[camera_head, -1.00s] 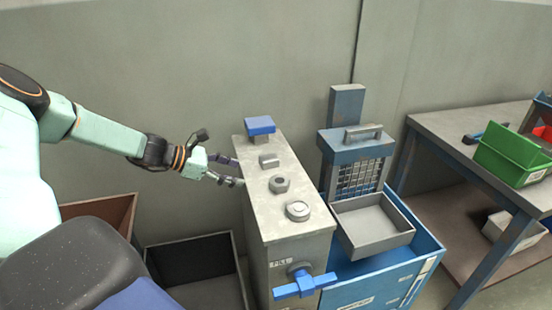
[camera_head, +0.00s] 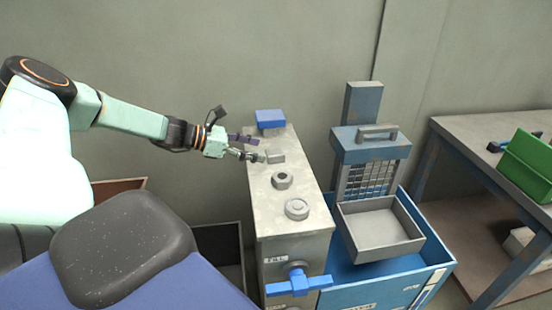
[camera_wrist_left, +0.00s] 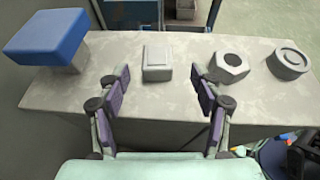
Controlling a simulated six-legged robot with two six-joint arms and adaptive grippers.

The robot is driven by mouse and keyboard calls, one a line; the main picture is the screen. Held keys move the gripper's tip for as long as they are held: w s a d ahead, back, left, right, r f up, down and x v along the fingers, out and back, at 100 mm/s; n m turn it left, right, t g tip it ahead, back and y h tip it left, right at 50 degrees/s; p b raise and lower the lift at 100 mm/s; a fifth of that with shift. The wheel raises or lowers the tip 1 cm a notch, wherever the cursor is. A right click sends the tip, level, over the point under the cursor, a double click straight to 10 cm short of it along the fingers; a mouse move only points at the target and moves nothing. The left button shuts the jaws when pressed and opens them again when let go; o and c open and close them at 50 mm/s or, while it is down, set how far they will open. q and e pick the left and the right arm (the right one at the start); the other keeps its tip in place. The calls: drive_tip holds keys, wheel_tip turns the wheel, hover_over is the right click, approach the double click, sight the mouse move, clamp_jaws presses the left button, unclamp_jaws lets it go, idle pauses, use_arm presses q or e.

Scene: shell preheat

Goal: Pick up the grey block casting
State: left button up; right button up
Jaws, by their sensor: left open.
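The grey block casting (camera_head: 275,157) is a small squared block on the pale top of the grey cabinet (camera_head: 301,230), between a blue block and a hex nut. In the left wrist view, the block casting (camera_wrist_left: 158,64) lies ahead, between the lines of the two fingers. My left gripper (camera_head: 252,148) is open and empty at the left edge of the cabinet top, just short of the casting. Its purple-padded fingers (camera_wrist_left: 162,82) show apart in the left wrist view. My right gripper is not in view.
On the same top stand the blue block (camera_head: 270,119), the hex nut (camera_head: 282,181) and a round ring casting (camera_head: 297,209). A blue machine with a grille (camera_head: 370,150) and a grey tray (camera_head: 381,232) stand to the right. A dark bin (camera_head: 222,240) lies left of the cabinet.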

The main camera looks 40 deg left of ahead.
sight(276, 152)
use_arm(q)
drive_tip(key=shift+w+d+f+b, duration=0.2)
drive_tip(key=shift+f+b, duration=0.1)
drive_tip(key=shift+b+x, duration=0.6)
drive_tip(key=shift+x, duration=0.55)
drive_tip(key=shift+w+d+f+b, duration=0.15)
drive_tip(key=shift+w+b, duration=0.25)
drive_tip(key=shift+b, duration=0.2)
drive_tip(key=shift+w+d+f+b, duration=0.15)
drive_tip(key=shift+w+b, duration=0.25)
drive_tip(key=shift+b, duration=0.2)
drive_tip(key=shift+b+x, duration=0.45)
drive_tip(key=shift+x, duration=0.4)
drive_tip(key=shift+w+d, duration=0.1)
drive_tip(key=shift+w, duration=0.3)
drive_tip(key=shift+s+r, duration=0.15)
drive_tip(key=shift+s, duration=0.1)
drive_tip(key=shift+c, duration=0.6)
drive_tip(key=shift+w, duration=0.2)
drive_tip(key=c, duration=0.5)
drive_tip(key=shift+s, duration=0.2)
drive_tip(key=c, duration=0.6)
drive_tip(key=shift+w, duration=0.2)
drive_tip(key=shift+c, duration=0.7)
